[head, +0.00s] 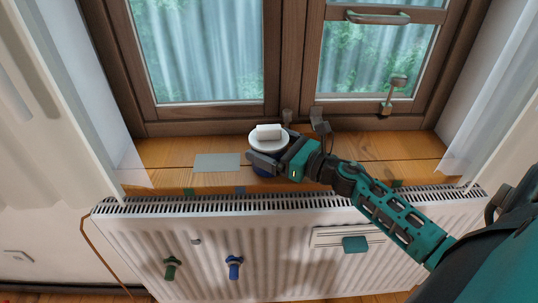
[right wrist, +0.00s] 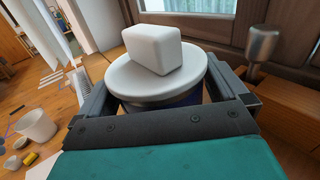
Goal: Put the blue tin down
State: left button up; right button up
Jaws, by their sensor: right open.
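The blue tin (head: 264,171) is at the wooden windowsill, upright and mostly hidden by my gripper. A round white dish or lid (head: 256,146) covers its top, and a white block (head: 268,131) lies on that. In the right wrist view, a dark blue strip of the tin (right wrist: 178,101) shows under the white disc. My right gripper (head: 272,152) is open, with one finger on each side of the tin. The tin's base is largely hidden, so its contact with the sill is hard to see. My left gripper is not in view.
A flat grey-blue sheet (head: 217,162) lies on the sill left of the tin. The window frame (head: 210,118) rises behind. A ribbed white radiator (head: 290,240) stands below the sill's front edge. Bare sill (head: 160,152) shows farther left, and more lies to the right.

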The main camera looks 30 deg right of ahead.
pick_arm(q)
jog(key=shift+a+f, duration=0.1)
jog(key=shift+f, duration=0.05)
pick_arm(e)
jog(key=shift+w+a, duration=0.1)
jog(key=shift+w, duration=0.1)
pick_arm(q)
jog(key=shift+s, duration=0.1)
pick_arm(e)
jog(key=shift+c, duration=0.5)
jog(key=c, duration=0.3)
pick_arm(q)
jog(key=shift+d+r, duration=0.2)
pick_arm(e)
jog(key=c, duration=0.6)
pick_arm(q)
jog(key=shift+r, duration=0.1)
pick_arm(e)
jog(key=shift+o, duration=0.2)
jog(key=shift+r, duration=0.2)
